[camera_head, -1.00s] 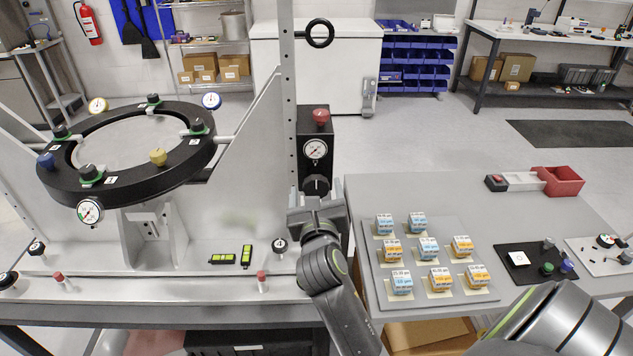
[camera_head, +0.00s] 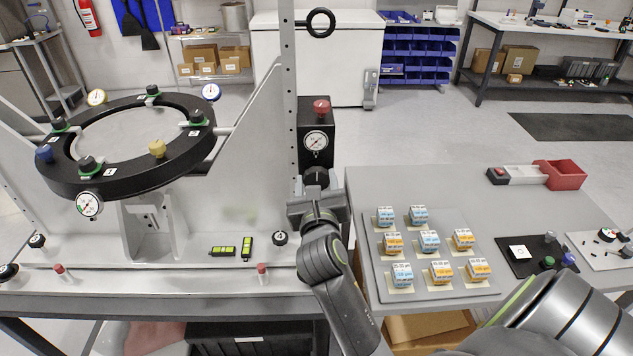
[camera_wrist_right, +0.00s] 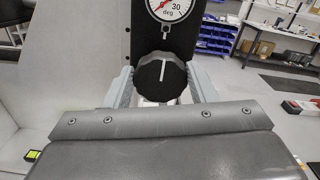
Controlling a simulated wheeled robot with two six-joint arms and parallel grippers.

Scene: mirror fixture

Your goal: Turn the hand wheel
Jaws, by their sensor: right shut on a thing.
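The hand wheel is a black ribbed knob with a white line (camera_wrist_right: 163,77), below a round dial marked in degrees (camera_wrist_right: 170,8). In the head view the knob (camera_head: 316,176) sits low on a black upright box, under the dial (camera_head: 316,140). My right gripper (camera_head: 317,186) is at the knob. In the right wrist view its two fingers (camera_wrist_right: 162,86) stand on either side of the knob and are shut on it. The white line points nearly straight up in that view. The left gripper is not in view.
A red button (camera_head: 321,106) tops the black box. A grey post stands left of it, beside a fixture with a black ring (camera_head: 70,180) and gauges. A grey tray (camera_head: 440,292) with several small boxes lies on the right table. The floor behind is open.

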